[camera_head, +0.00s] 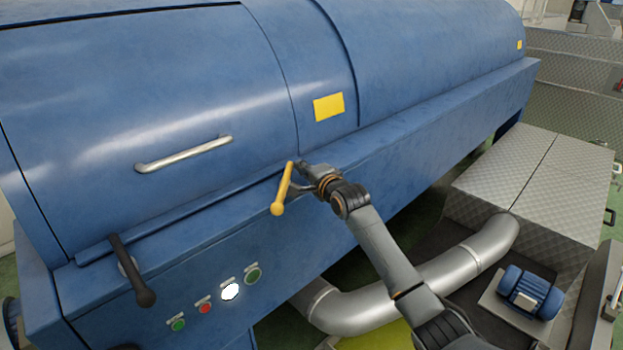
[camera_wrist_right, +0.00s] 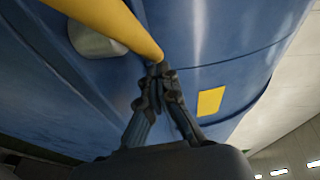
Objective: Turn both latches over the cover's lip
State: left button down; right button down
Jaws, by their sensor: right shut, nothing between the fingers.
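The blue cover (camera_head: 150,100) is down, and its lip (camera_head: 200,210) runs along its lower edge. The yellow latch (camera_head: 281,195) is at the right end of the lip, its knob end pointing down and its other end up by the lip. The dark latch (camera_head: 140,281) is at the left, also knob down, with its upper end over the lip. My right gripper (camera_head: 301,174) is shut and empty beside the yellow latch's upper part. In the wrist view its fingertips (camera_wrist_right: 157,78) are by the yellow bar (camera_wrist_right: 112,22); contact is unclear. My left gripper is not in view.
A fixed metal handle (camera_head: 185,153) sticks out from the cover. Several buttons (camera_head: 231,291) sit on the front panel below the latches. A silver pipe (camera_head: 440,285), a blue motor (camera_head: 530,291) and a metal-plated box (camera_head: 535,180) stand at the right.

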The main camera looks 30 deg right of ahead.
aim_at(292, 168)
jog(key=shift+w+a+f, duration=0.2)
jog(key=shift+w+a, duration=0.05)
jog(key=y+b, duration=0.1)
jog(key=w+n+y+b, duration=0.1)
jog(key=b, duration=0.1)
jog(key=shift+a+n, duration=0.3)
jog(key=shift+a, duration=0.05)
jog(key=y+b, duration=0.1)
jog(key=n+y+b, duration=0.1)
jog(key=shift+w+a+g+y, duration=0.2)
jog(key=shift+g+y, duration=0.1)
jog(key=shift+g, duration=0.1)
jog(key=shift+w+a+b, duration=0.25)
jog(key=shift+a+b, duration=0.25)
jog(key=shift+b, duration=0.65)
jog(key=shift+w+a+n+g+y+b, duration=0.2)
jog(key=shift+n+y+b, duration=0.2)
jog(key=shift+n+y, duration=0.15)
jog(key=shift+w+a+n+g+y+b, duration=0.1)
jog(key=shift+n+g+y+b, duration=0.1)
jog(key=shift+n+y+b, duration=0.3)
jog(key=shift+a+r, duration=0.1)
jog(key=shift+a, duration=0.1)
jog(key=shift+w+a+b, duration=0.1)
jog(key=shift+a+b, duration=0.15)
jog(key=shift+b, duration=0.1)
jog(key=shift+r, duration=0.15)
